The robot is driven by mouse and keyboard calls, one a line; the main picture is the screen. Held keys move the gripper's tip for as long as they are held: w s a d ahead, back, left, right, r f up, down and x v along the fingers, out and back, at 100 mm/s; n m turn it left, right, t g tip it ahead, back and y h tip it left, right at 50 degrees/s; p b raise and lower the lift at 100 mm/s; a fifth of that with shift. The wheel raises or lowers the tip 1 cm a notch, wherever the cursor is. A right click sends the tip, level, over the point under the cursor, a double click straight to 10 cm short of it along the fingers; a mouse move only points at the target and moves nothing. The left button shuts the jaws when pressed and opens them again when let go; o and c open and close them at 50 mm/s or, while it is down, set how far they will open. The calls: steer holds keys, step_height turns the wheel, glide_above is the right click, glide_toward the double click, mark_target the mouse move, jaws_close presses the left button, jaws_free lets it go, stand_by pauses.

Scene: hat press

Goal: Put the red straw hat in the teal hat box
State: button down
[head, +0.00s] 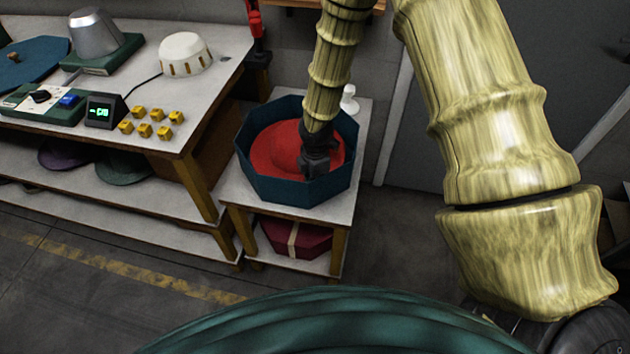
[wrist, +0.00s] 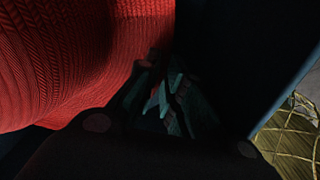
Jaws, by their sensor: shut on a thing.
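The red straw hat (head: 270,150) lies inside the open teal hat box (head: 295,192), with its crown up and its brim within the box walls. My gripper (head: 313,165) reaches down into the box at the hat's right front side and is shut on the hat. In the wrist view the woven red hat (wrist: 60,70) fills the left side, and my dark gripper fingers (wrist: 165,100) are in deep shadow beside it. The wall of the box (wrist: 290,60) shows at the right. The exact place where the fingertips meet the hat is hard to see.
The box stands on a small white side table (head: 235,190). A dark red box (head: 297,238) sits on its lower shelf. A small white object (head: 349,100) stands behind the box. The workbench at left holds a hat press (head: 95,35), a white dome (head: 185,53) and several yellow blocks (head: 153,120).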

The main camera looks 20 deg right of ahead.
steer(key=c, duration=1.5)
jaws_free()
steer(key=shift+o, duration=0.2)
step_height(320, 180, up, 12)
steer(key=shift+s, duration=0.2)
steer(key=shift+d, duration=0.1)
